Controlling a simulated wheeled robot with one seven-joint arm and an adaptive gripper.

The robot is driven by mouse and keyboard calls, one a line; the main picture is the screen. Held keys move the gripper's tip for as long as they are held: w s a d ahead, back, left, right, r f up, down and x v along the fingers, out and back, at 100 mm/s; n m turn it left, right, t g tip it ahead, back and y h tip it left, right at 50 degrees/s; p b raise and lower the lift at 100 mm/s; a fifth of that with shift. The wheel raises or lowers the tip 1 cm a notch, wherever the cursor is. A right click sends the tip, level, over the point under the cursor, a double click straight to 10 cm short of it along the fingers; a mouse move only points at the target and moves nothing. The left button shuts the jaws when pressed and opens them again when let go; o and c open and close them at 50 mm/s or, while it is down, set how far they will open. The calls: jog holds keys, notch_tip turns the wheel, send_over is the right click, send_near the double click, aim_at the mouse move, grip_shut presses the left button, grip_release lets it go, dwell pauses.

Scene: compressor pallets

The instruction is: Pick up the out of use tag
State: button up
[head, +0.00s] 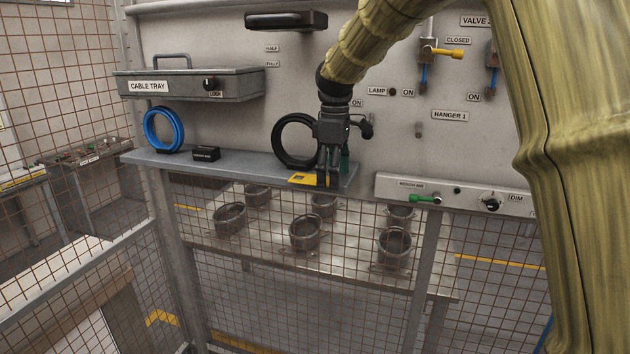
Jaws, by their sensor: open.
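A small yellow tag (303,179) lies flat near the front edge of the grey shelf (232,167), toward its right end. Any writing on it is too small to read. My gripper (327,182) points down at the tag's right end, with its fingertips over or beside it. The fingers hide part of the tag, and I cannot tell whether they touch it. The jaws are open, with nothing seen held between them.
A black ring (289,125) stands close behind my gripper. A blue ring (151,131) and a small black box (206,154) are on the shelf's left. The cable tray (190,84) hangs above. A control panel with a green lever (424,199) is at right.

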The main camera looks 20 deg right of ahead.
jog(key=shift+d+f, duration=0.1)
jog(key=shift+f, duration=0.1)
dwell(0.4)
jog(key=c, duration=0.9)
